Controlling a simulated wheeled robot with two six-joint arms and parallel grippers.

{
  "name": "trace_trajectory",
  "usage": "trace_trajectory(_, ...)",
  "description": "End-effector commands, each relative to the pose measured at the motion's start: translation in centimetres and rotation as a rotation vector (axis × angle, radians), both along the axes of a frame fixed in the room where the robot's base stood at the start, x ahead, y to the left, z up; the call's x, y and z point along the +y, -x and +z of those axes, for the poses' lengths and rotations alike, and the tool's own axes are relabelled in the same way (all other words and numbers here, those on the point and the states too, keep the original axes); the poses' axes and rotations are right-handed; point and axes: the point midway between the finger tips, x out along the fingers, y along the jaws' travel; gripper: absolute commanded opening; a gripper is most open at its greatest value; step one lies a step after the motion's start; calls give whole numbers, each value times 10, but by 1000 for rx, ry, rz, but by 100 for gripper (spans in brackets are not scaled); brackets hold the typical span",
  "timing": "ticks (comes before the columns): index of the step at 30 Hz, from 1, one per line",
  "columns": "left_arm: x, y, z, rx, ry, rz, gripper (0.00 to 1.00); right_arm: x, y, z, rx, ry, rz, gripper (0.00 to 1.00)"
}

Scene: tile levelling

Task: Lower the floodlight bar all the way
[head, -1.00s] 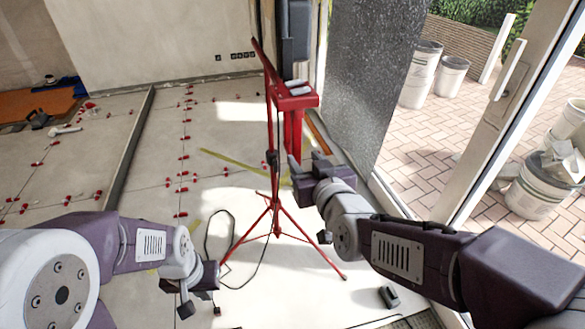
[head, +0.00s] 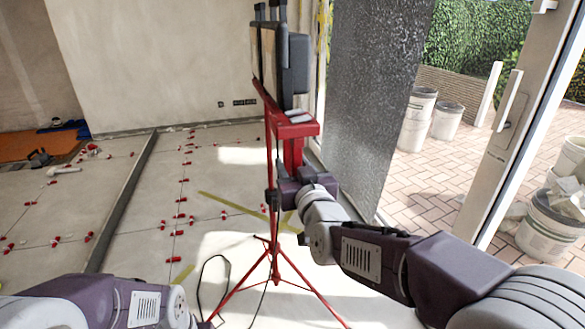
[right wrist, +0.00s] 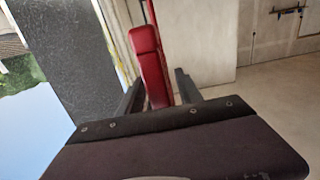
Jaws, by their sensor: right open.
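The red floodlight bar (head: 264,96) slants across the top of a thin red tripod stand (head: 274,258), with dark floodlight heads (head: 295,64) above it. A dark clamp (head: 271,199) sits on the stand's mast, below the bar. My right gripper (head: 284,173) is open, close beside the mast and a little above the clamp; whether it touches the mast I cannot tell. In the right wrist view its two fingers (right wrist: 158,90) are apart, with a red upright part beyond and between them. My left arm shows at the lower left, but its gripper is out of view.
A dark textured panel (head: 372,90) and the glass door frame are to the right. Red tile-levelling pieces (head: 180,200) dot the floor at left. A black cable lies by the tripod.

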Motion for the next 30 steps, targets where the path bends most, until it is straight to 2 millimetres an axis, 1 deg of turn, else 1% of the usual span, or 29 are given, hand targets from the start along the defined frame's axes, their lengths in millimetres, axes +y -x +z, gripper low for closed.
trace_trajectory(6,0,0,0,0,0,0,0,0,-1,0,0,0,0,42)
trace_trajectory(7,0,0,0,0,0,0,0,0,-1,0,0,0,0,39)
trace_trajectory(8,0,0,0,0,0,0,0,0,-1,0,0,0,0,31)
trace_trajectory(9,0,0,0,0,0,0,0,0,-1,0,0,0,0,20)
trace_trajectory(11,0,0,0,0,0,0,0,0,-1,0,0,0,0,3)
trace_trajectory(12,0,0,0,0,0,0,0,0,-1,0,0,0,0,0)
trace_trajectory(30,0,0,0,0,0,0,0,0,-1,0,1,0,0,0)
